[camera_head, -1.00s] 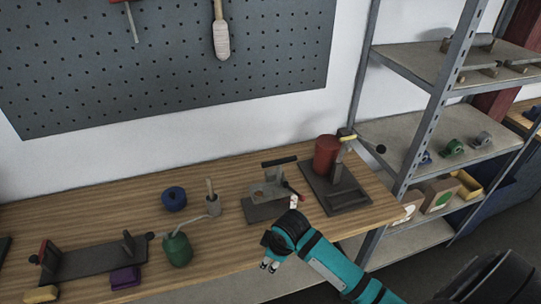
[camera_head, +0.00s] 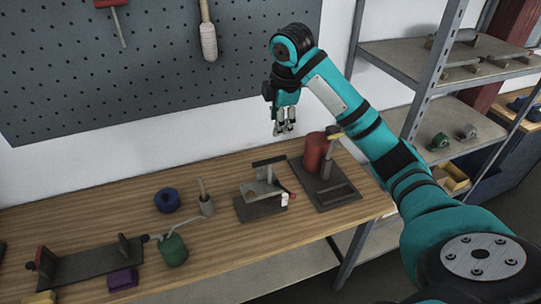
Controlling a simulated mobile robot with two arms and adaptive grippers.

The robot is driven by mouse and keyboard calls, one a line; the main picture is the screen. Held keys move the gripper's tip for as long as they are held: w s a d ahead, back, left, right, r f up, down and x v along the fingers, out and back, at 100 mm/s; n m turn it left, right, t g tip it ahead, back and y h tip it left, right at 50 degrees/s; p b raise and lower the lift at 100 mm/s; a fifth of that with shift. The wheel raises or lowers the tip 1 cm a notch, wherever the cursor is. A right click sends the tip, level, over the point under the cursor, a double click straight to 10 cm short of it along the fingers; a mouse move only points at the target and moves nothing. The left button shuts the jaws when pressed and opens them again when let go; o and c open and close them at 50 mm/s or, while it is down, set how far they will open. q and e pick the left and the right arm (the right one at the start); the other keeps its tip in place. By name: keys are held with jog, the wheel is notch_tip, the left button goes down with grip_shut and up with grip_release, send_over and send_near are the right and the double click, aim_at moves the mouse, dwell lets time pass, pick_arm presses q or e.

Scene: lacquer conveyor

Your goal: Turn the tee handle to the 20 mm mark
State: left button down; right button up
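A small grey fixture on a dark base plate (camera_head: 262,208) stands on the wooden bench. A dark bar (camera_head: 269,161), which looks like the tee handle, lies across its top. My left gripper is out of view.
A red cylinder (camera_head: 315,153) on a dark base stands right of the fixture. A blue ring (camera_head: 167,200), a green pot (camera_head: 173,249) and a purple block (camera_head: 122,278) are to the left. Metal shelving (camera_head: 427,112) stands at the right. The bench front below the fixture is clear.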

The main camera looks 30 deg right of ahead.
jog(key=b, duration=0.2)
send_near(272, 159)
jog(key=p+x, duration=0.3)
jog(key=x, duration=0.5)
jog(key=shift+w+a+f, duration=0.1)
jog(key=shift+f, duration=0.3)
jog(key=shift+c, duration=0.5)
grip_shut()
